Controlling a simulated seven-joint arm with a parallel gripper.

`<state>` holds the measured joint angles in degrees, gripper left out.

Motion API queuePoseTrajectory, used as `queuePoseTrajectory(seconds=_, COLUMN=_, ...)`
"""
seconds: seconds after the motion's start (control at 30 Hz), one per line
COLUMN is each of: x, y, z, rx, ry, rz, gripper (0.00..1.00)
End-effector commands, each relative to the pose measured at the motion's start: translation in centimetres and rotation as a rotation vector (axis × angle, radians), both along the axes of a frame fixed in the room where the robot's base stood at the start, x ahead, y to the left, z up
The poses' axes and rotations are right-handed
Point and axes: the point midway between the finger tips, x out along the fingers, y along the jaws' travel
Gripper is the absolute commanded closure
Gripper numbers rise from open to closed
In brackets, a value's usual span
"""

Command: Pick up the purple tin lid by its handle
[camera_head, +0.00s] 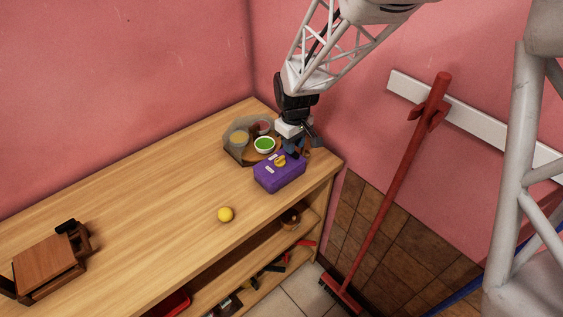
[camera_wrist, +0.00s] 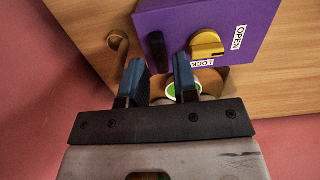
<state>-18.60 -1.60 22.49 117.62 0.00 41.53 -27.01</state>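The purple tin (camera_head: 279,177) stands near the right end of the wooden counter. In the wrist view its purple lid face (camera_wrist: 235,22) carries a yellow knob (camera_wrist: 206,44) with OPEN and LOCK labels. A dark upright handle (camera_wrist: 157,50) stands at the face's left part. My gripper (camera_wrist: 159,78) is open, its two blue fingers apart with nothing between them. The handle appears just beyond the gap between the fingertips, and I cannot tell how far. In the head view my gripper (camera_head: 302,147) is just behind the tin's right end, partly hiding it.
A tray with small bowls, one green (camera_head: 264,144), stands behind the tin. A wooden item (camera_head: 50,268) is at the left. A red broom (camera_head: 400,180) leans right. The counter's middle is clear.

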Motion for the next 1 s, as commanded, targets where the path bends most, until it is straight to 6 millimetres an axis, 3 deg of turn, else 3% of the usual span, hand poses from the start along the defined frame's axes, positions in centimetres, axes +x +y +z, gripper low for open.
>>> queuePoseTrajectory(seconds=0.27, x=0.0, y=0.0, z=-2.4, rx=0.0, ry=0.0, rz=0.0, gripper=0.72)
queuePoseTrajectory(seconds=0.83, x=0.0, y=0.0, z=-2.5, rx=0.001, ry=-0.001, rz=0.0, gripper=0.72)
queuePoseTrajectory(seconds=1.0, x=0.0, y=0.0, z=-2.5, rx=0.001, ry=-0.001, rz=0.0, gripper=0.97)
